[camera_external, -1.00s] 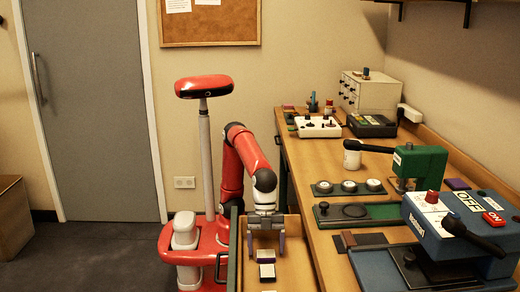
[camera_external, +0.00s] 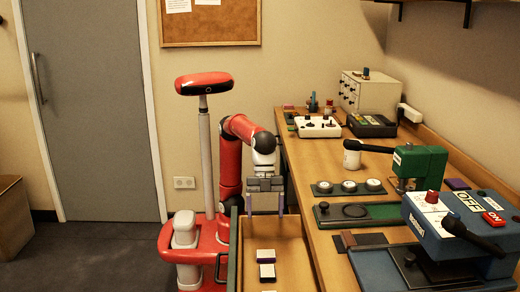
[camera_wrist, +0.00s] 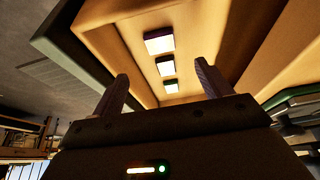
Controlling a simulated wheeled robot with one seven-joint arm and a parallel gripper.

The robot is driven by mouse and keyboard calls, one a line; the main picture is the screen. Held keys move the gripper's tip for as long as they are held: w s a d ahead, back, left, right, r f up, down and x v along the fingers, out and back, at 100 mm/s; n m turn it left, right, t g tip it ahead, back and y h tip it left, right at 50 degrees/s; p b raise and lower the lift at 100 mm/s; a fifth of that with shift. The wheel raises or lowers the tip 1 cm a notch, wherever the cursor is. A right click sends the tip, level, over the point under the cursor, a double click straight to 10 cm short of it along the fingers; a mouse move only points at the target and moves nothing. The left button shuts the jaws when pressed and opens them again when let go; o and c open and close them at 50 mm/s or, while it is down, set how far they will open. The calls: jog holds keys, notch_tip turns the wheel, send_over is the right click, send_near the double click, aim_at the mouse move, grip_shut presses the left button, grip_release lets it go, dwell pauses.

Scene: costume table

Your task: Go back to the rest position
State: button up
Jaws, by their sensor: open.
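My gripper (camera_external: 265,209) is open and empty above the far end of an open wooden drawer (camera_external: 287,240). Its two fingers point down and stand wide apart. In the wrist view my gripper (camera_wrist: 160,88) shows both fingers apart with nothing between them. Several small white-topped blocks lie in a row in the drawer, one of them at its middle (camera_external: 266,255). The row also shows in the wrist view, with one block (camera_wrist: 159,42) nearest the top. My fingers do not touch the blocks.
The wooden worktable (camera_external: 300,165) stands right of my arm. It carries a green plate with three round pieces (camera_external: 349,187), a green press (camera_external: 420,165), a blue machine (camera_external: 465,225), a white joystick box (camera_external: 318,127) and a white mug (camera_external: 352,155). Open floor (camera_external: 100,255) lies at left.

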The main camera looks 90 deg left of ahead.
dwell(0.3)
jog(key=w+a+f+n+t+y, duration=0.1)
jog(key=w+a+f+n, duration=0.3)
jog(key=a, duration=0.6)
jog(key=w+a+f+n+y, duration=0.1)
jog(key=a+f+n, duration=0.5)
jog(key=a, duration=0.4)
jog(key=w+a+f+n+t+y, duration=0.1)
jog(key=w+a+f+n, duration=0.2)
jog(key=a+n, duration=0.5)
jog(key=a+t+y+p, duration=0.1)
jog(key=a+t+p, duration=0.1)
jog(key=a, duration=1.3)
jog(key=shift+w+a+t, duration=0.2)
jog(key=shift+w+t, duration=0.25)
jog(key=shift+t, duration=0.35)
jog(key=shift+c, duration=0.3)
